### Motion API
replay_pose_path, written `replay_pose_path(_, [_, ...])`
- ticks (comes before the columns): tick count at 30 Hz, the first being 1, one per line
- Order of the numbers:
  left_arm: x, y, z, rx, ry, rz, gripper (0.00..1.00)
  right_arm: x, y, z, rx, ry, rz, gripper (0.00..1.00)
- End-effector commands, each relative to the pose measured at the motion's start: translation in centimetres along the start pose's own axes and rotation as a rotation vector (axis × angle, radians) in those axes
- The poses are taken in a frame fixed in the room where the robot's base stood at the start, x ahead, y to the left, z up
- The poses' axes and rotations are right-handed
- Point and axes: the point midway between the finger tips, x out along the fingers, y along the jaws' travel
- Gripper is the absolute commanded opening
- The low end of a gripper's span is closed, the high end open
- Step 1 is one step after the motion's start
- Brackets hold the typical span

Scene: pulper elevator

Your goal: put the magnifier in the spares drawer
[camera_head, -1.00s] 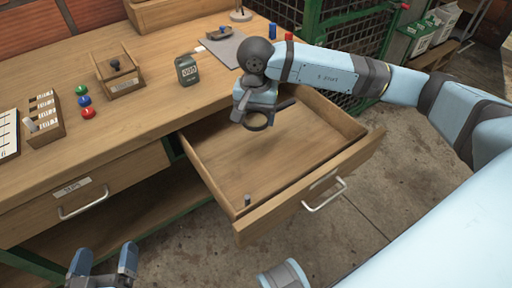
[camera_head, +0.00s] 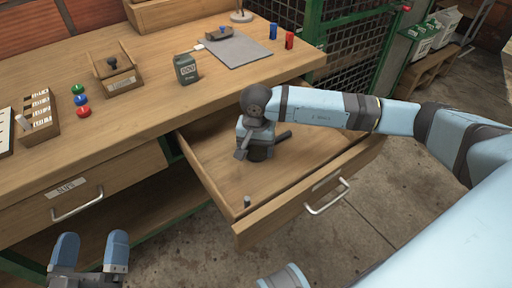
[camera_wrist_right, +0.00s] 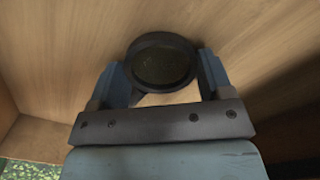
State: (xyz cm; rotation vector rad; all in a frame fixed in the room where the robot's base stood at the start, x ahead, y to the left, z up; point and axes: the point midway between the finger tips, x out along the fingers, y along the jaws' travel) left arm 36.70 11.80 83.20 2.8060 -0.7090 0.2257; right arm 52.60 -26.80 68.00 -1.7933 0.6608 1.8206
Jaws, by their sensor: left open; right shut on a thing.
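The magnifier, a dark round-rimmed lens (camera_wrist_right: 163,60), is between the fingers of my right gripper (camera_wrist_right: 162,82) in the right wrist view. In the head view my right gripper (camera_head: 257,152) is shut on it, low inside the open drawer (camera_head: 215,178), over its bare wooden floor. The magnifier is mostly hidden by the gripper there; whether it touches the floor I cannot tell. The drawer has a front label (camera_head: 326,182) too small to read and a metal handle (camera_head: 326,196). My left gripper (camera_head: 90,252) is open and empty at the lower left.
A small grey cylinder (camera_head: 247,201) stands in the drawer's front left corner. A shut drawer (camera_head: 110,180) is to the left. The bench top holds a dark green timer-like box (camera_head: 186,68), a small wooden tray (camera_head: 115,80), coloured buttons (camera_head: 80,100) and a grey mat (camera_head: 240,50).

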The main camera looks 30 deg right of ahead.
Motion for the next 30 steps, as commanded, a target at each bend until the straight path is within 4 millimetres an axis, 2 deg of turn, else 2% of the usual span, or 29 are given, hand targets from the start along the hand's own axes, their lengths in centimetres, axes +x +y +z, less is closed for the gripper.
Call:
replay_pose_path(5, [-0.1, -0.1, 0.6, -0.003, -0.011, 0.0, 0.9, 0.5, 0.0, 0.0, 0.0, 0.0, 0.0, 0.49])
replay_pose_path(6, [-0.1, -0.1, 0.6, -0.004, -0.017, 0.0, 0.9, 0.3, 0.0, 0.0, 0.0, 0.0, 0.0, 0.8])
replay_pose_path(9, [-0.1, -0.1, 0.6, -0.004, -0.018, -0.001, 0.9, 0.3, 0.0, 0.0, 0.0, 0.0, 0.0, 0.99])
replay_pose_path(16, [-0.2, -0.1, 0.5, -0.003, -0.018, -0.003, 0.9, 0.2, 0.0, 0.0, 0.0, 0.0, 0.001, 0.99])
replay_pose_path(20, [-0.1, -0.1, -0.1, 0.001, -0.009, -0.004, 0.9, -0.5, 0.0, 0.0, 0.0, 0.0, 0.0, 0.99])
replay_pose_path(25, [-0.2, -0.6, 0.2, 0.016, -0.054, -0.023, 0.9, -3.5, 0.0, -0.1, -0.001, 0.003, -0.001, 0.99])
replay_pose_path(27, [-0.7, -1.3, 2.1, 0.016, -0.129, -0.054, 0.9, -5.1, 0.0, -0.1, 0.0, 0.002, -0.002, 0.99])
replay_pose_path(30, [-1.0, -1.9, 3.1, 0.024, -0.183, -0.075, 0.9, -7.3, 0.0, 0.0, -0.001, 0.002, -0.002, 0.99])
